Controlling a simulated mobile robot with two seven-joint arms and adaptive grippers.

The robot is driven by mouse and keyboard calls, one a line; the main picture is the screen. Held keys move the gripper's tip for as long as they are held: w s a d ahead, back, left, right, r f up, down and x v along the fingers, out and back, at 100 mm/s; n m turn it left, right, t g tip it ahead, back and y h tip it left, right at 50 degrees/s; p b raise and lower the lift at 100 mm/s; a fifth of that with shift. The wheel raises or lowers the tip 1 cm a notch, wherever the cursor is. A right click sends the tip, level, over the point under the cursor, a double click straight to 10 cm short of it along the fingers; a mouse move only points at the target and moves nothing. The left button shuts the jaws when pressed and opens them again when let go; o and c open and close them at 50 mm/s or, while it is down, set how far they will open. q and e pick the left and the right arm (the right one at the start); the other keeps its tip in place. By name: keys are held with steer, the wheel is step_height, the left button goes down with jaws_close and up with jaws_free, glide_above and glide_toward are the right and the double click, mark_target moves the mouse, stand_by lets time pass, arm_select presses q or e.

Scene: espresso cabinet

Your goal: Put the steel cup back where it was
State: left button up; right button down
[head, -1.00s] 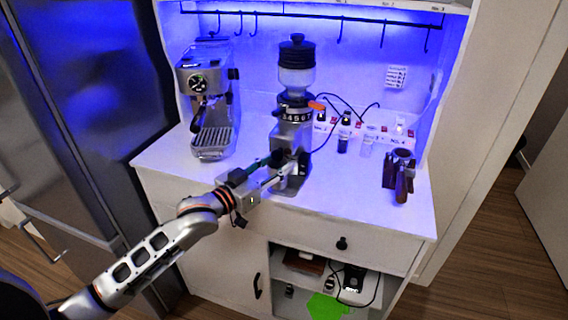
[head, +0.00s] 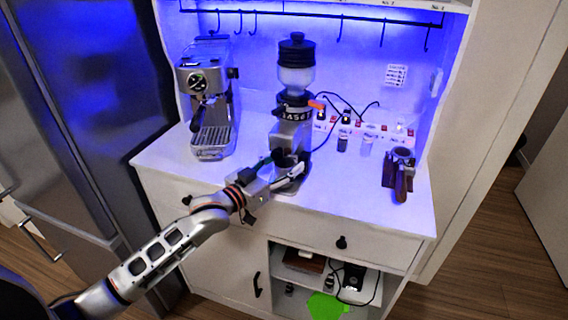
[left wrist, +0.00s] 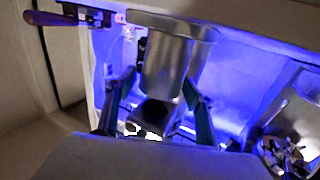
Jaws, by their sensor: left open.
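The steel cup (left wrist: 165,65) shows in the left wrist view, which is upside down. It appears to stand on the grinder's base (left wrist: 203,30), under the dark spout (left wrist: 155,115). My left gripper (left wrist: 157,95) is open, with one finger on each side of the cup. I cannot tell whether either finger touches it. In the head view my left gripper (head: 285,168) is in front of the coffee grinder (head: 296,110), and the cup is mostly hidden there. My right gripper is not in view.
An espresso machine (head: 208,100) stands left on the white counter (head: 350,205). A portafilter (head: 399,175) stands right, and small jars (head: 343,139) stand behind near a power strip. The front counter between grinder and portafilter is clear.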

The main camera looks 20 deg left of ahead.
arm_select(q)
steer(key=shift+s+r, duration=0.1)
steer(key=v, duration=1.1)
steer(key=s+d+f+g+y, duration=0.1)
steer(key=s+f+g, duration=0.1)
steer(key=s+f, duration=0.5)
steer(key=s+d+f+g+y, duration=0.1)
steer(key=s+f, duration=0.6)
steer(key=f, duration=0.7)
steer(key=s+d+f+g+y, duration=0.1)
steer(key=s+f+g+y, duration=0.1)
steer(key=s+f, duration=0.6)
step_height(320, 180, down, 3)
steer(key=shift+d+r+n+g+y+b, duration=0.2)
steer(key=shift+r+n+g+y+b, duration=0.1)
steer(key=shift+y, duration=0.2)
steer(key=shift+s, duration=0.1)
